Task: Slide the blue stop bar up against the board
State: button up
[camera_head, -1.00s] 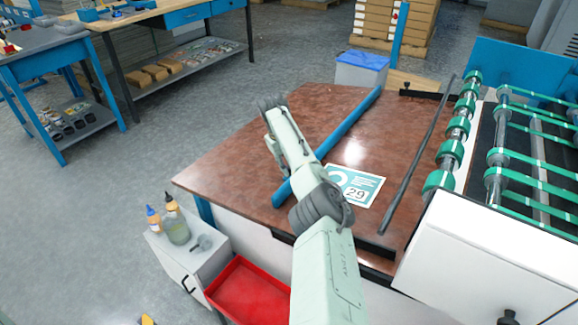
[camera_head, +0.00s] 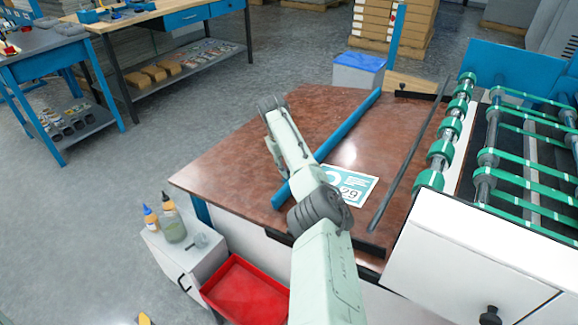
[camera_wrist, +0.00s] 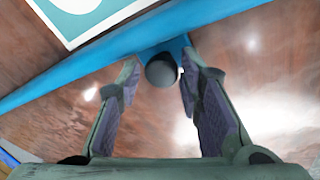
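The blue stop bar (camera_head: 345,128) lies slantwise across the brown table, its middle partly hidden by my arm in the head view. In the wrist view the bar (camera_wrist: 215,17) carries a dark round knob (camera_wrist: 161,71) on a blue bracket. My gripper (camera_wrist: 159,63) is open, with one finger on each side of the knob and a gap showing at both. The white and teal board (camera_head: 357,183), marked 29, lies flat just right of the bar. In the wrist view the board (camera_wrist: 60,36) runs along the bar's far side with a thin strip between them.
A dark rod (camera_head: 408,160) and green-ringed rollers (camera_head: 440,150) stand right of the board. The brown table (camera_head: 235,150) is clear left of the bar. A red tray (camera_head: 245,290) and a small cabinet with bottles (camera_head: 172,220) stand below the front edge.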

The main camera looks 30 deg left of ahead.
jog(key=shift+r, duration=0.1)
jog(key=v, duration=1.1)
jog(key=shift+r, duration=0.4)
jog(key=shift+s+a, duration=0.1)
